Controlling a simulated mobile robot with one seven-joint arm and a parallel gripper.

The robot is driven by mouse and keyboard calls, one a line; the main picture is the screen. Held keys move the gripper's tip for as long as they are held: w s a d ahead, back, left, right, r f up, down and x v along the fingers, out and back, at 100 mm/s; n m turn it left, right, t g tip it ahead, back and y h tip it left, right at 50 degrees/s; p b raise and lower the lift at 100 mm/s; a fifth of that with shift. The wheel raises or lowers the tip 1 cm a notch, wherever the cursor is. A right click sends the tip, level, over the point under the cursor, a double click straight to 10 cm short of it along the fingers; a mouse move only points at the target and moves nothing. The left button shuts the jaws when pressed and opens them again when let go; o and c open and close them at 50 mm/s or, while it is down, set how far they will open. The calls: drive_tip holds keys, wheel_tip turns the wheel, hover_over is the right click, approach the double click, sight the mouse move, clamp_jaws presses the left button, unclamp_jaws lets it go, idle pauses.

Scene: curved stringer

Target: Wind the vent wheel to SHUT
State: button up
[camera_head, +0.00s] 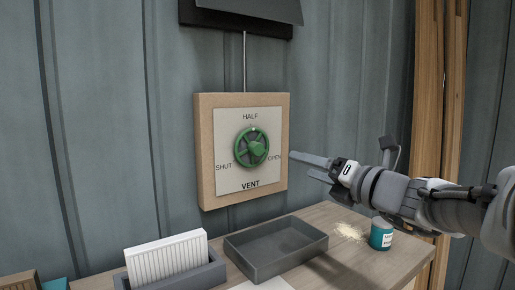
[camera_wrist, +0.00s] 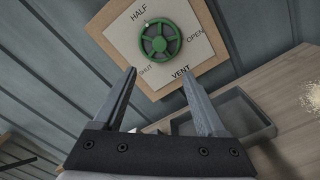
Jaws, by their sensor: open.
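The green vent wheel (camera_head: 252,148) is mounted on a pale plate (camera_head: 232,180) marked SHUT at left, HALF at top, OPEN at right and VENT below. A small light mark on the wheel's rim is near the top, toward HALF. In the wrist view the wheel (camera_wrist: 160,41) is beyond the fingertips, with its mark toward HALF. My gripper (camera_head: 314,168) is to the right of the wheel and a little lower, apart from it. In the wrist view my gripper (camera_wrist: 158,82) is open, with nothing between its fingers.
The plate is on a wooden backing board (camera_head: 204,120) on a grey panelled wall. Below, a wooden table (camera_head: 345,265) holds a grey tray (camera_head: 275,248), a white ribbed item (camera_head: 165,262) in a holder, a teal can (camera_head: 381,234) and pale crumbs (camera_head: 350,231). A dark box hangs above.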

sight(259, 150)
drive_tip(key=x, duration=1.7)
drive_tip(key=shift+a, duration=0.15)
clamp_jaws()
